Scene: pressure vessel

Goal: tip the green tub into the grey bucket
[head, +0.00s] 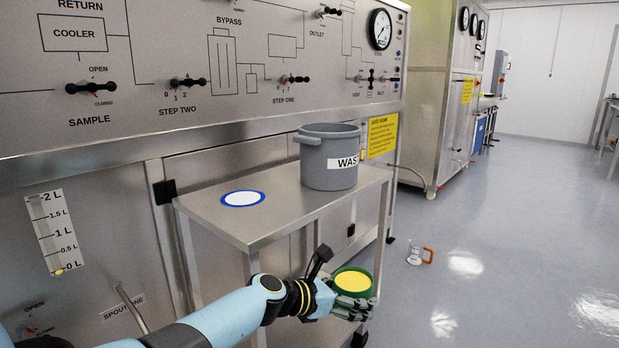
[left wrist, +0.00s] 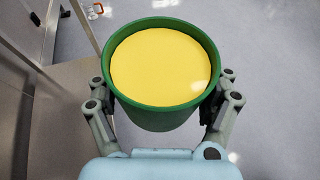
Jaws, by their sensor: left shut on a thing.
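The green tub (head: 353,282) is upright and holds yellow contents up near its rim. My left gripper (head: 350,303) is shut on it, in front of the steel table's right end and lower than the tabletop. In the left wrist view the tub (left wrist: 160,115) sits between the two fingers, which press on its sides. The grey bucket (head: 328,171) stands upright on the steel table (head: 270,218), with a label starting "WAS" on its side. The bucket's inside is mostly hidden. My right gripper is not in view.
A white disc with a blue rim (head: 243,198) lies on the table left of the bucket. The table's edge lies between the tub and the bucket. A spout (head: 131,308) sticks out at lower left. A small white and orange item (head: 420,256) lies on the otherwise clear floor.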

